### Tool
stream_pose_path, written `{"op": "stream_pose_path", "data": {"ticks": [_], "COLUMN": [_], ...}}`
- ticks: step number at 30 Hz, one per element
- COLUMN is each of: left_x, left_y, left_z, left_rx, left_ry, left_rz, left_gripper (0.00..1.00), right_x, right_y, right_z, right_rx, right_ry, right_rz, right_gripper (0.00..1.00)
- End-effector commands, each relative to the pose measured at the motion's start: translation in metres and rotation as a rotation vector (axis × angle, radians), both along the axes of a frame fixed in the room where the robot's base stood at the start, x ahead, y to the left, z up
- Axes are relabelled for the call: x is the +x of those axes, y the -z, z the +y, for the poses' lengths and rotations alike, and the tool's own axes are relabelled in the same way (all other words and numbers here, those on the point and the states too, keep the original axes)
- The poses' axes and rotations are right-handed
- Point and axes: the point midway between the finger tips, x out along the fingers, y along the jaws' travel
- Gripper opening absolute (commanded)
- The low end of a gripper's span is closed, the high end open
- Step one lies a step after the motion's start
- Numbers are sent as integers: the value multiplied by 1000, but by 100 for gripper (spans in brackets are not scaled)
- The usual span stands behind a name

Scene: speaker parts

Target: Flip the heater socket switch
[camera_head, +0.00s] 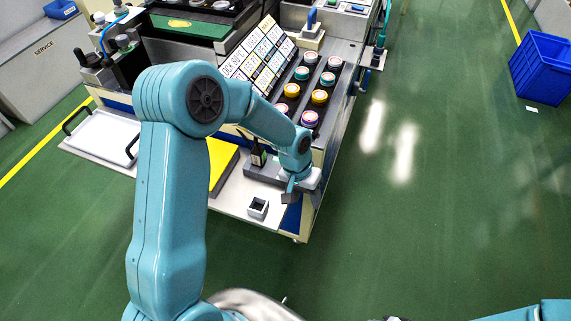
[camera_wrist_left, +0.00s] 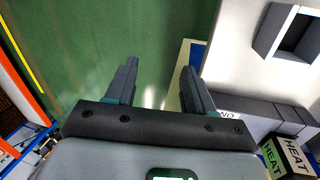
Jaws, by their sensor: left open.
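My left gripper (camera_head: 290,196) is at the front right corner of the workbench. In the left wrist view its two fingers (camera_wrist_left: 160,72) are apart with nothing between them, over green floor by the bench edge. A small dark box marked HEAT (camera_wrist_left: 293,157) is at the lower right of that view, beside a long grey block (camera_wrist_left: 255,118) with a partly hidden label. In the head view the grey block (camera_head: 261,175) lies left of the gripper, and the dark box (camera_head: 258,156) stands at it. I cannot make out the heater socket switch itself.
A small open square box (camera_head: 258,208) sits at the bench front; it also shows in the wrist view (camera_wrist_left: 290,35). Behind are a rack of coloured round jars (camera_head: 311,94) and a label board (camera_head: 262,55). A white tray (camera_head: 100,138) is left.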

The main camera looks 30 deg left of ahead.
Motion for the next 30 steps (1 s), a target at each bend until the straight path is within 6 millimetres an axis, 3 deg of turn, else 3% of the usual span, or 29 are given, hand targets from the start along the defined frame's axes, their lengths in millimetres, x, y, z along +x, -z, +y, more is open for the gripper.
{"op": "stream_pose_path", "data": {"ticks": [3,6,9,12,17,30], "left_x": [28,37,36,34,32,31], "left_y": [-66,-123,-160,-175,-160,-58], "left_z": [37,68,89,99,100,100], "left_rx": [81,153,202,225,229,227], "left_ry": [-26,-65,-103,-122,-124,-123], "left_rz": [-10,4,18,30,39,41], "left_gripper": [53,53,53,53,53,53], "right_x": [0,0,0,0,0,0], "right_y": [-6,-8,-9,-10,-9,-13], "right_z": [0,0,0,0,0,0], "right_rx": [0,0,0,0,0,0], "right_ry": [0,0,0,0,0,0], "right_rz": [0,0,0,0,0,0], "right_gripper": [43,43,43,43,43,43]}}
